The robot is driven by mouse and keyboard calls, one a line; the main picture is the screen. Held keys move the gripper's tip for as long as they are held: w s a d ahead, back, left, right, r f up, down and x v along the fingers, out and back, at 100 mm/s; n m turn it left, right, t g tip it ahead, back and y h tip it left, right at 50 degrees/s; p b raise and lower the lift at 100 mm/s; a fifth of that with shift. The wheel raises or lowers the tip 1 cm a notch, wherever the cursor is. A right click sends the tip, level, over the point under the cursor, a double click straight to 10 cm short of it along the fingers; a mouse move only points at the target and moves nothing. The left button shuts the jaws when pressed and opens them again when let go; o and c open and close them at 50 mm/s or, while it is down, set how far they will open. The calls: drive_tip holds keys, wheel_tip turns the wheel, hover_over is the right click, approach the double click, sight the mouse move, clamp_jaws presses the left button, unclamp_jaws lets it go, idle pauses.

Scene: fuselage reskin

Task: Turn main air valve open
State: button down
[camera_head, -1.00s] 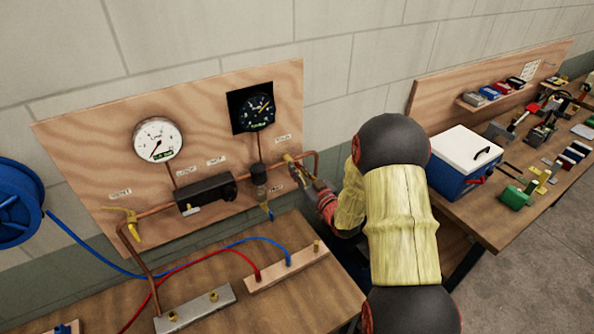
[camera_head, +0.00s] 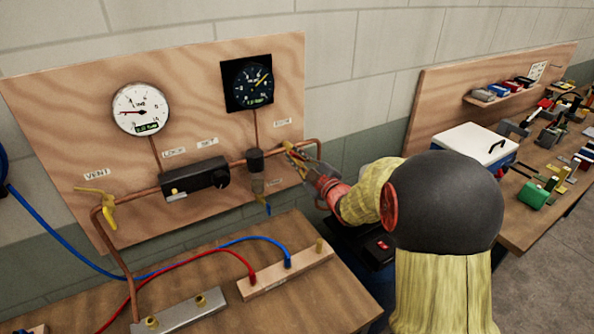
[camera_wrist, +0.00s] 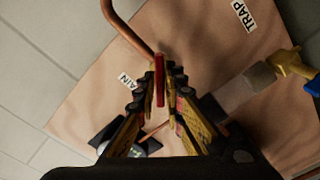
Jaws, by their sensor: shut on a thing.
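The main air valve sits at the right end of the copper pipe on the plywood panel, by a small label partly read as "AIN" (camera_wrist: 127,81). In the wrist view its thin red lever (camera_wrist: 159,82) stands between my fingers. My gripper (camera_head: 296,155) is shut on the lever, and its fingers also show close around it in the wrist view (camera_wrist: 164,78). The valve body is mostly hidden by the gripper. The left white gauge (camera_head: 141,109) has its needle pointing left. The dark gauge (camera_head: 248,82) has its needle pointing upper right.
A black regulator block (camera_head: 194,179), a trap (camera_head: 256,164) and a yellow vent valve (camera_head: 100,204) are on the same panel. Red and blue hoses cross the bench below. A white-lidded box (camera_head: 478,144) stands on the right bench, beyond my arm.

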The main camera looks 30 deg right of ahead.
drive_tip(key=n+b, duration=0.2)
drive_tip(key=b, duration=0.1)
drive_tip(key=n+b, duration=0.2)
drive_tip(key=b, duration=0.2)
drive_tip(key=shift+a+f+n, duration=0.1)
drive_tip(key=shift+f+n, duration=0.2)
drive_tip(key=shift+f, duration=0.05)
drive_tip(key=n+b, duration=0.3)
drive_tip(key=b, duration=0.2)
drive_tip(key=shift+r+n, duration=0.1)
drive_tip(key=shift+n, duration=0.3)
drive_tip(key=c, duration=2)
unclamp_jaws()
drive_tip(key=shift+o, duration=0.2)
drive_tip(key=s, duration=1.2)
drive_tip(key=shift+d, duration=0.2)
